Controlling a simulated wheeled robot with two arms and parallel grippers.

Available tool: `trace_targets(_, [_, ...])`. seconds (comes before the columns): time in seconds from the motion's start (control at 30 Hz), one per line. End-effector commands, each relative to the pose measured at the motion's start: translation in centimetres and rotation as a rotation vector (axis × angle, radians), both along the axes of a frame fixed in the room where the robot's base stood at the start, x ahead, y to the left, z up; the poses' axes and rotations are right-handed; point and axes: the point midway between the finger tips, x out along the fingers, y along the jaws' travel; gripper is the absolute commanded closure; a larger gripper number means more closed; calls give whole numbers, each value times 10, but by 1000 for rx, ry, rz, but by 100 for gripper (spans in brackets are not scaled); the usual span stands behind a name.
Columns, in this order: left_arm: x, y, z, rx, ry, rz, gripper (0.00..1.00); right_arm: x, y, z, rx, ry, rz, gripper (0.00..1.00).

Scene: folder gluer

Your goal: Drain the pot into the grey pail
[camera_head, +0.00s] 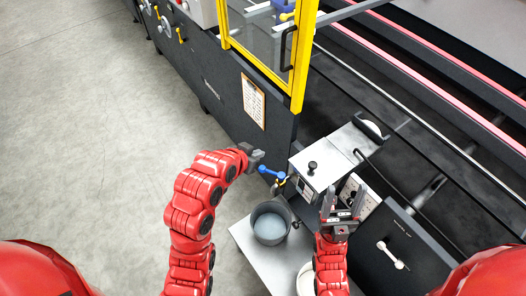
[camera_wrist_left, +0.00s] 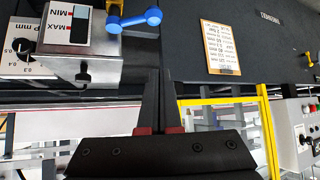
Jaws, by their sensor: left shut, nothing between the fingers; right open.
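The glue pot (camera_head: 318,165) is a metal box with a black knob on its lid, mounted on the machine's side. Its MIN/MAX level window shows in the left wrist view (camera_wrist_left: 68,24). A blue valve lever (camera_head: 270,174) sticks out at the pot's lower left; it also shows in the left wrist view (camera_wrist_left: 140,20). The grey pail (camera_head: 256,222) stands below the valve, with a pale bluish-grey inside. My left gripper (camera_head: 259,160) is shut and empty, close to the lever; contact cannot be told. My right gripper (camera_head: 343,198) is open and empty, in front of the pot.
The pail stands on a light metal plate (camera_head: 248,252), with a white round item (camera_head: 306,280) beside it. A yellow-framed guard (camera_head: 299,70) and a clipboard (camera_head: 253,101) are on the machine beyond. A dark panel with a white handle (camera_head: 390,255) is at right. Floor at left is clear.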

Motion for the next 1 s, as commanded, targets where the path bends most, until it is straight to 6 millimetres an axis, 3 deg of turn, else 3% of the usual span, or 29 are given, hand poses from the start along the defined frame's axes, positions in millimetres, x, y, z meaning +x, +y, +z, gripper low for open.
trace_targets(0.17, [-1, -5, -7, 11, 22, -16, 100, 0, 0, 1, 0, 1, 0, 39])
trace_targets(0.77, [57, -40, -68, 9, 18, -12, 100, 0, 0, 28, 0, 0, 0, 39])
trace_targets(1.0, [31, -23, -80, 10, 18, -10, 100, 0, 0, 44, 0, 0, 0, 39])
